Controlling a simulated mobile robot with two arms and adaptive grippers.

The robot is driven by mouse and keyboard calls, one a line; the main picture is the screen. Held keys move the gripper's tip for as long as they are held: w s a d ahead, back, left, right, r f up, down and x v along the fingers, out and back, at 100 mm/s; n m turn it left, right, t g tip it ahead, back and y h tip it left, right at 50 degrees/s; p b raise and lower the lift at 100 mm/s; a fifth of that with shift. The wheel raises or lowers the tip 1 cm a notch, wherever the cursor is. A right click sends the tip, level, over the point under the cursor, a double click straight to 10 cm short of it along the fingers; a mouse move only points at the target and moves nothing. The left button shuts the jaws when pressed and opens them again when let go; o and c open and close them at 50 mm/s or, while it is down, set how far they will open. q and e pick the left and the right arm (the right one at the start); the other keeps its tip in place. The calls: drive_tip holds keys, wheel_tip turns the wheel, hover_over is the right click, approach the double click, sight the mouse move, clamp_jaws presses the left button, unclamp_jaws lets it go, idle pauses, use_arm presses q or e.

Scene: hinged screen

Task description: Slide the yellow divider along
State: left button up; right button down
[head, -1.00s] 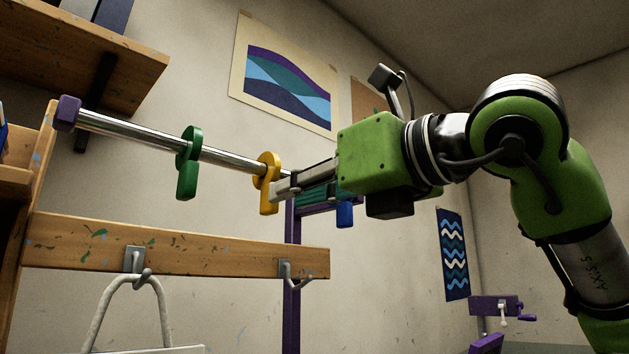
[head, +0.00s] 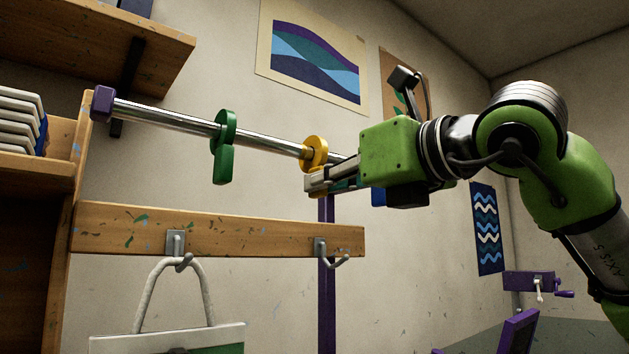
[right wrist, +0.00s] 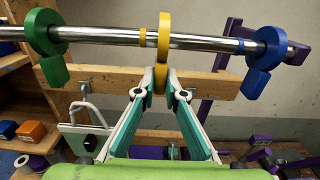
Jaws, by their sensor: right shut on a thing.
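The yellow divider (head: 315,150) is a ring around a steel rod (head: 265,143), with a tab on it. It also shows in the right wrist view (right wrist: 164,38). My right gripper (head: 312,182) is just below the ring in the head view. In the right wrist view it (right wrist: 161,78) is shut on the divider's tab. In the head view the fingers hide most of the tab. A green divider (head: 223,150) hangs on the rod to the left, apart from the yellow one. A blue divider (right wrist: 264,48) is to its right. My left gripper is not in view.
A purple cap (head: 102,103) ends the rod at left. Below runs a wooden rail (head: 220,230) with hooks and a hanging bag (head: 170,337). Shelves stand at left.

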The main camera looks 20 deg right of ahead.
drive_tip(key=shift+w+d+f, duration=0.15)
drive_tip(key=shift+w+d, duration=0.15)
drive_tip(key=shift+d, duration=0.45)
drive_tip(key=c, duration=2.2)
unclamp_jaws()
drive_tip(key=shift+o, duration=0.9)
drive_tip(key=shift+s+d, duration=0.15)
drive_tip(key=shift+d, duration=0.15)
drive_tip(key=v, duration=1.2)
